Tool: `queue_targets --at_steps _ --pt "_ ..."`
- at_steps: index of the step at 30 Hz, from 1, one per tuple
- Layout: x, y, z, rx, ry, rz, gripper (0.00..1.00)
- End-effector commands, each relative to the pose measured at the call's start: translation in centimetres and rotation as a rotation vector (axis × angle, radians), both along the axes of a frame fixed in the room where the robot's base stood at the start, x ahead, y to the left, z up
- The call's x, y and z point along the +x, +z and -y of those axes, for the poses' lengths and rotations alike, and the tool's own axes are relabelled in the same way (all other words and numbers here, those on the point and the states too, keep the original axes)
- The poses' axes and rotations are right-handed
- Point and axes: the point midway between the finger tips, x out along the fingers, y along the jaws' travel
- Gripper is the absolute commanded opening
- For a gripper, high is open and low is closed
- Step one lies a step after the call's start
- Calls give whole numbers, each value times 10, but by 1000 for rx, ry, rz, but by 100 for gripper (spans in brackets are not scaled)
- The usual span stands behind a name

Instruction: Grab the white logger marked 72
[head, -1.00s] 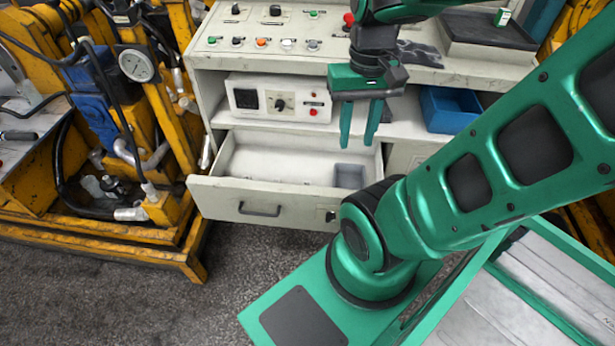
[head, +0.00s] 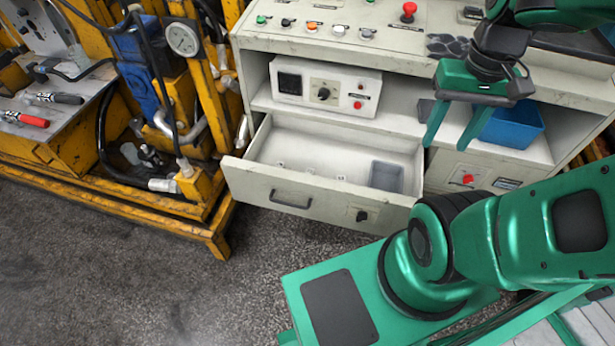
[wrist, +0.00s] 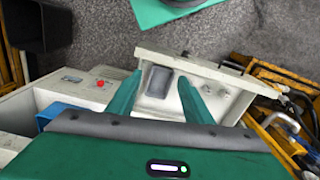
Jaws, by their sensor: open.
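The open drawer (head: 290,196) holds several small pale items with dark marks, such as one (head: 340,177) near its middle. They are white on a white floor, and I cannot read a 72 on any of them. A grey bin (head: 386,177) sits at the drawer's right end. My gripper (head: 446,146) is open and empty, pointing down, above and near the drawer's right end. In the wrist view, the fingers (wrist: 160,82) spread on either side of the grey bin, with the drawer floor beyond the right finger. Small dark marks show there, too small to read.
A white instrument box (head: 325,88) stands on the shelf above the drawer. A blue bin (head: 513,124) is on the shelf behind my gripper. A yellow hydraulic rig (head: 190,190) stands left of the cabinet.

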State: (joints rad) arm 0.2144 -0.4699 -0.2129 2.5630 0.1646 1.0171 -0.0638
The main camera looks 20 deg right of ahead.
Motion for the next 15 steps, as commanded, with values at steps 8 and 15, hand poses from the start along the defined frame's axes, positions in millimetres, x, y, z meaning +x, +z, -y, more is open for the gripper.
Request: queue_targets --at_steps 8,15 --pt "85 -45 6 -9 367 30 46" --pt "159 -104 -16 10 705 96 46"
